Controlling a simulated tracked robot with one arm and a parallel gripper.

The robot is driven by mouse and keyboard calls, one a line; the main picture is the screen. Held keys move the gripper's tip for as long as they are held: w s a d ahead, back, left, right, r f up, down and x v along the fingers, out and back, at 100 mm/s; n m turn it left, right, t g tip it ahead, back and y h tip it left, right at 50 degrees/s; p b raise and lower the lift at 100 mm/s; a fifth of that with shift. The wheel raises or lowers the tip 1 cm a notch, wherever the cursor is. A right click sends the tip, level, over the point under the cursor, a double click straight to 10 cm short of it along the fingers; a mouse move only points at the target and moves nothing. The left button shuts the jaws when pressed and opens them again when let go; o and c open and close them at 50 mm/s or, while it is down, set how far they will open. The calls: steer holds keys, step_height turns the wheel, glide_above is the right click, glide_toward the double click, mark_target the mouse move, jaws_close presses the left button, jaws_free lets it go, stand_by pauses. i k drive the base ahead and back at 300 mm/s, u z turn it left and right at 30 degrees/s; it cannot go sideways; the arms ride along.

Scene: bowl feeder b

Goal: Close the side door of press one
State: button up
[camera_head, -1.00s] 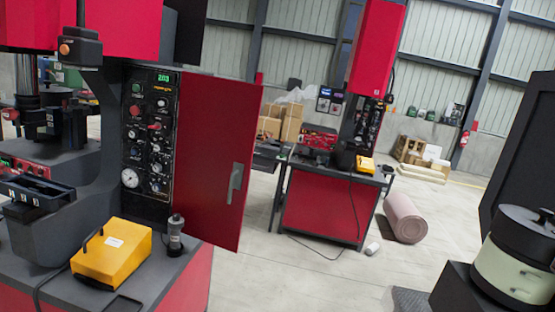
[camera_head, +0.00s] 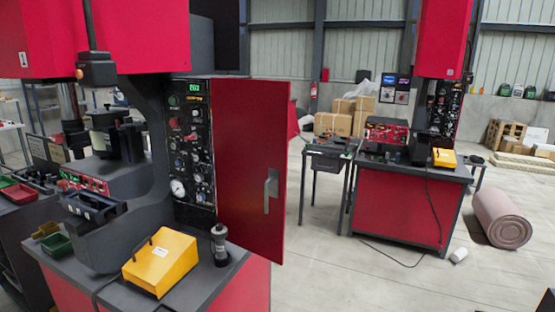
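Press one (camera_head: 140,110), red and dark grey, stands at the left. Its red side door (camera_head: 250,160) hangs open on the right side of the press, swung out to the right of the black control panel (camera_head: 192,150). A grey handle (camera_head: 271,190) is on the face of the door, near its free edge. The panel with its green display, knobs and gauge is uncovered. My gripper is not in view, and nothing touches the door.
A yellow box (camera_head: 160,262) and a small grey cylinder (camera_head: 219,245) stand on the press table below the door. A second red press (camera_head: 405,208), a side table (camera_head: 327,150) and a pink roll (camera_head: 502,218) are further back.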

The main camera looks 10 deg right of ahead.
mark_target(251, 117)
steer(key=z, duration=0.05)
steer(key=k, duration=1.05)
steer(key=u, duration=1.05)
steer(key=i, duration=1.25)
steer(key=u, duration=0.4)
steer(key=i, duration=1.3)
steer(key=z, duration=0.9)
steer(key=i, duration=1)
steer(key=z, duration=0.8)
steer(key=k, duration=0.55)
steer(key=z, duration=0.05)
